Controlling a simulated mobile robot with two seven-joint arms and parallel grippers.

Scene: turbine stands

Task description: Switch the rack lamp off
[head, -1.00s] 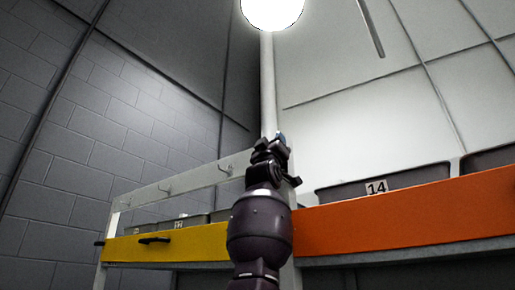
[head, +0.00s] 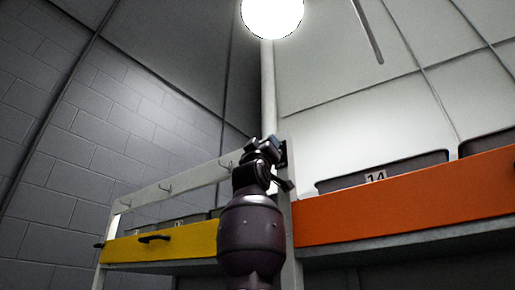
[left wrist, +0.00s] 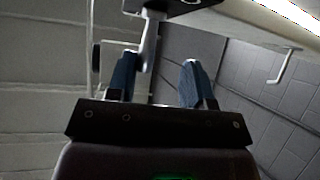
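The rack lamp is a round, brightly glowing globe (head: 272,14) on top of a pale post (head: 268,85) at the rack's corner; it is lit. My left gripper (head: 274,144) is raised at the post, below the globe, its fingers mostly hidden by the wrist. In the left wrist view my left gripper (left wrist: 158,78) is open, with two blue fingers apart. A pale lever-like piece (left wrist: 149,42) hangs from a dark bracket (left wrist: 170,5) and shows beside the left-hand finger; I cannot tell if they touch. My right gripper is not in view.
A yellow rack front (head: 190,241) with hooks above it is at the left, and an orange front (head: 410,198) with grey bins (head: 420,165) is at the right. A metal hook (left wrist: 284,66) is right of the fingers.

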